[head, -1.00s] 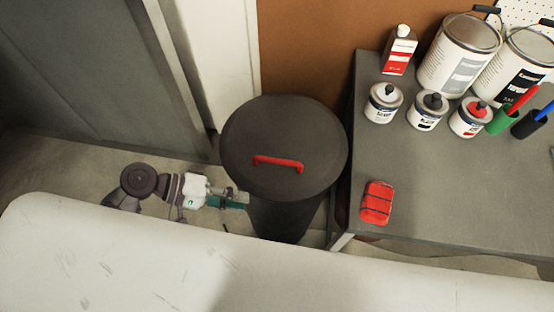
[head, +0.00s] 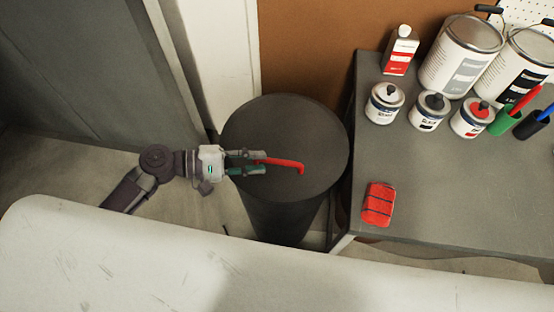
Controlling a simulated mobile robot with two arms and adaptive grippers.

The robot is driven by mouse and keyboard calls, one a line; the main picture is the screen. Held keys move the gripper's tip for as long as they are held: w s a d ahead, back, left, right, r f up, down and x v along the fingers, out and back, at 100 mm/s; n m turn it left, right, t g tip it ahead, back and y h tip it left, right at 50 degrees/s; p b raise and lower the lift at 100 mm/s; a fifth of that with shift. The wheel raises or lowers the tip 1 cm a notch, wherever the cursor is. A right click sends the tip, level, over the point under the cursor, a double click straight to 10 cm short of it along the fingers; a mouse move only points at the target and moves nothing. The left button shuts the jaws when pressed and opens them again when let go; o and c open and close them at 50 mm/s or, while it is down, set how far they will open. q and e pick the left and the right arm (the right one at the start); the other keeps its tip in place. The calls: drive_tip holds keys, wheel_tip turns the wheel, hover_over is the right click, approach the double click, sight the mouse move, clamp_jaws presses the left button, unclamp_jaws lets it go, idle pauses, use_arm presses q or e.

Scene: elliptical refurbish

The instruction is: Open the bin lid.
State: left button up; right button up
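The bin (head: 278,218) is a dark grey round can standing on the floor, left of the workbench. Its flat dark lid (head: 295,125) lies closed on top. The lid has a red bar handle (head: 287,163). My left gripper (head: 262,163) reaches in from the left over the lid. Its two fingers are apart, on either side of the handle's left end, which they partly hide. I cannot tell whether the fingers touch the handle. My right gripper is out of view.
The grey workbench (head: 440,190) stands right of the bin, with a red block (head: 379,204), small cans (head: 384,104) and large paint cans (head: 459,55) on it. A pale surface (head: 150,255) crosses the foreground. A white door frame (head: 219,60) stands behind the bin.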

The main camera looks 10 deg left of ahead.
sight(270, 162)
use_arm(q)
drive_tip(key=shift+x, duration=2.7)
clamp_jaws()
